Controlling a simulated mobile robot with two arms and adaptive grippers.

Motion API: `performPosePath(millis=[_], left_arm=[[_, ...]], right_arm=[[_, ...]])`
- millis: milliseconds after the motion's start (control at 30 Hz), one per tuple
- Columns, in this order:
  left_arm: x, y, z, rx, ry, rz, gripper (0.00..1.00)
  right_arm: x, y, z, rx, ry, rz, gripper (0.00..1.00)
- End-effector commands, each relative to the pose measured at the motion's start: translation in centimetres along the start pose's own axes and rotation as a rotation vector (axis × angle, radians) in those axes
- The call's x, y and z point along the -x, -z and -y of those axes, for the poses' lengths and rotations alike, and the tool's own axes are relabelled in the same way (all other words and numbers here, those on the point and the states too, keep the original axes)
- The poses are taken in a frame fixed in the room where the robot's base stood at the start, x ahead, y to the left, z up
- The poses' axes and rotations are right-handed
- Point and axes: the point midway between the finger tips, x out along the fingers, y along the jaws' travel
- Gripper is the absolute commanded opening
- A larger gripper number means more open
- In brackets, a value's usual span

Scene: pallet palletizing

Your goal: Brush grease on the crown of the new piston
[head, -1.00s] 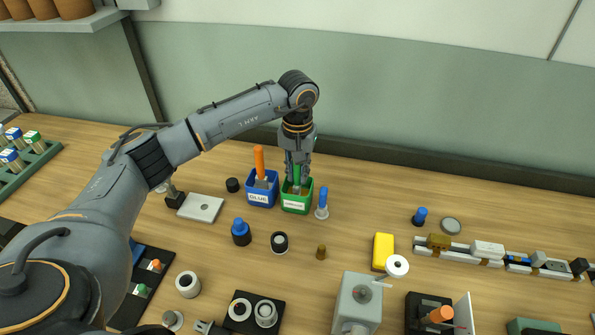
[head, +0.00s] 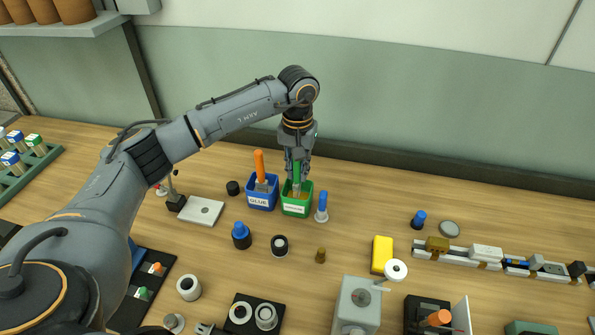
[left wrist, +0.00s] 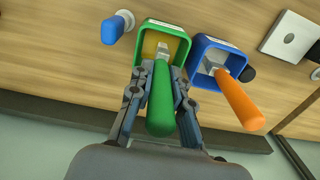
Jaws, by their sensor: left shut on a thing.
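My left gripper (head: 297,172) points down over the green grease pot (head: 296,209) and is shut on the green-handled brush (head: 297,175). In the left wrist view the green handle (left wrist: 161,105) lies between the fingers (left wrist: 161,80). The brush's metal end reaches into the green pot (left wrist: 183,50), where a yellowish fill shows; the bristle tip is hard to make out. Pale round metal parts stand near the front: one on the bench (head: 188,287) and one on a black plate (head: 266,316). I cannot tell which is the new piston. My right gripper is not in view.
The blue glue pot (head: 262,204) with an orange-handled brush (head: 260,165) stands just left of the green pot. A blue-handled tool (head: 322,205) stands close on its right. A yellow block (head: 382,254) and a grey box (head: 357,305) stand further right.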

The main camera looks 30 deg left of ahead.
Motion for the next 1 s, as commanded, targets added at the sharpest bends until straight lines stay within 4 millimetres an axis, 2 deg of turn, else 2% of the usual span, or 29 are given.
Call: performPosePath(millis=[33, 500, 1000], left_arm=[[0.7, 0.0, 0.0, 0.000, 0.000, -0.002, 0.00], [4.5, 0.1, 0.0, 0.000, -0.001, -0.003, 0.00], [4.7, 0.0, 0.0, 0.000, 0.000, -0.002, 0.00]], right_arm=[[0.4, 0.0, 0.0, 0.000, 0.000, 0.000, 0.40], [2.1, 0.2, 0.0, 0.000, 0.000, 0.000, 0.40], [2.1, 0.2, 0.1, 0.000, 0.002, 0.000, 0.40]])
